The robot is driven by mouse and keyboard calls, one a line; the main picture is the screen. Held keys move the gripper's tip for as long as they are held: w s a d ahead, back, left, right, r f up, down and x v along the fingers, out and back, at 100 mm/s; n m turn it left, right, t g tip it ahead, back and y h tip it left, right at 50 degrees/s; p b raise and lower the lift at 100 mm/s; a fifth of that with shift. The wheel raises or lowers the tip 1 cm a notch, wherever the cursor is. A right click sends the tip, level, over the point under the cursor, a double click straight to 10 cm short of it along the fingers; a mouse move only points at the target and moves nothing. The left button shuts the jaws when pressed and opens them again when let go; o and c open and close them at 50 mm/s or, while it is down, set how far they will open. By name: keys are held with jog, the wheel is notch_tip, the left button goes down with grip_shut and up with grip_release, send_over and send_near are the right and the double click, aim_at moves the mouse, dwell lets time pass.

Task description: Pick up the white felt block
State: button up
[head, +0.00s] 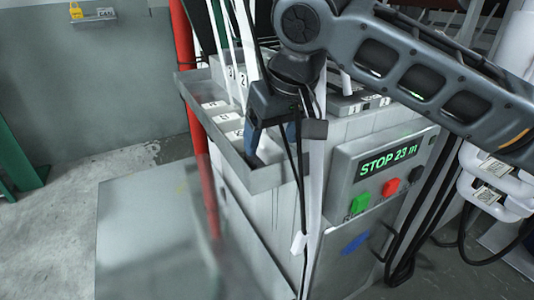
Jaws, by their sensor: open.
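A narrow grey metal tray (222,147) is fixed to the left side of a grey machine. Several small pale blocks (228,121) with dark marks lie in it. I cannot tell which one, if any, is the white felt block. My gripper (284,137) points down over the near end of the tray, its fingers apart. I see nothing held between them. The gripper and its dark wrist hide part of the tray's near end and what may lie there.
The machine's panel (387,158) reads "STOP 23 m" above green, red and black buttons. White straps and a dark cable hang by the tray. A red post (183,50) stands behind it. White looped hoses or handles (490,185) are at right. The floor at left is clear.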

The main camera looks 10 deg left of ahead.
aim_at(269, 144)
jog(key=shift+w+x, duration=0.15)
jog(key=shift+x, duration=1)
jog(key=shift+w+x, duration=0.15)
jog(key=shift+x, duration=1)
jog(key=shift+r, duration=0.1)
jog(key=shift+c, duration=0.4)
jog(key=c, duration=0.9)
jog(key=shift+r, duration=0.15)
